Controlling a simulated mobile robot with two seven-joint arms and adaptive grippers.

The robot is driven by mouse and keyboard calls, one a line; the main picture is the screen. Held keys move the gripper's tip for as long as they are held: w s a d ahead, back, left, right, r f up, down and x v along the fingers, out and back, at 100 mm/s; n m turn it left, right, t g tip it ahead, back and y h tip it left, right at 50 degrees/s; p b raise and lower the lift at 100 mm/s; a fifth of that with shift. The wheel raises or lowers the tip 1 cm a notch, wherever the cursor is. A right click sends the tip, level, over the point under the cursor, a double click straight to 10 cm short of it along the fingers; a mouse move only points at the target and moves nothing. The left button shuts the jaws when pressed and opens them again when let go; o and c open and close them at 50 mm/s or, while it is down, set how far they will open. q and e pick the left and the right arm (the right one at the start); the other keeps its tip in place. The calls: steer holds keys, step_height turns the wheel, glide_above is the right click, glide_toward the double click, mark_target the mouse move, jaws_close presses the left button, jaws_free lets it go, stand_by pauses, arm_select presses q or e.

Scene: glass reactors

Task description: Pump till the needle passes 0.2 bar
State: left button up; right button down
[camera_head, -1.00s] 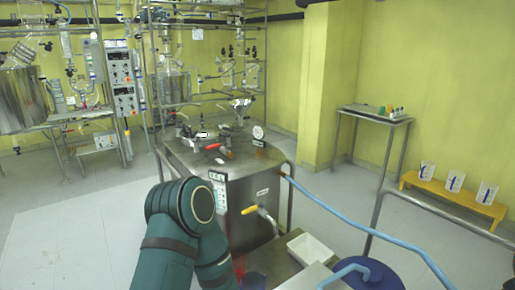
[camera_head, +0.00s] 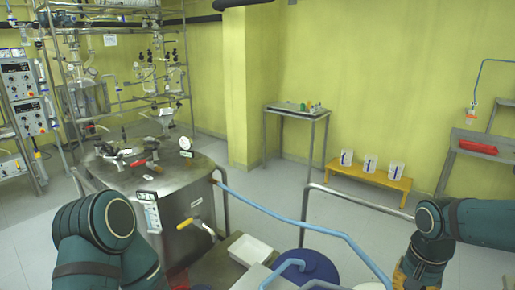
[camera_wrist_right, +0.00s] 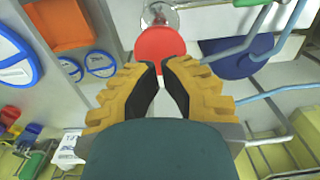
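The round white pressure gauge (camera_head: 185,143) stands on the lid of the steel reactor (camera_head: 180,185) in the head view. Its needle is too small to read. No pump can be identified with certainty. My right gripper (camera_wrist_right: 163,66) has yellow fingers with black pads, apart by a narrow gap. A red disc (camera_wrist_right: 158,46) with a clear or shiny part above it shows beyond the fingertips; I cannot tell whether they touch it. In the head view only a bit of the right gripper shows at the bottom edge. My left arm is in front of the reactor; its gripper is out of view.
A blue drum (camera_head: 305,268), a white tray (camera_head: 250,250) and a blue hose (camera_head: 290,218) lie right of the reactor. A metal rail (camera_head: 355,198) crosses before a yellow bench (camera_head: 350,178) with beakers. A red tray (camera_head: 478,147) is on a shelf at right.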

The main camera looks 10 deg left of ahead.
steer(key=shift+r, duration=0.1)
stand_by(0.5)
step_height(320, 180, up, 6)
steer(key=p, duration=0.4)
steer(key=shift+p, duration=0.3)
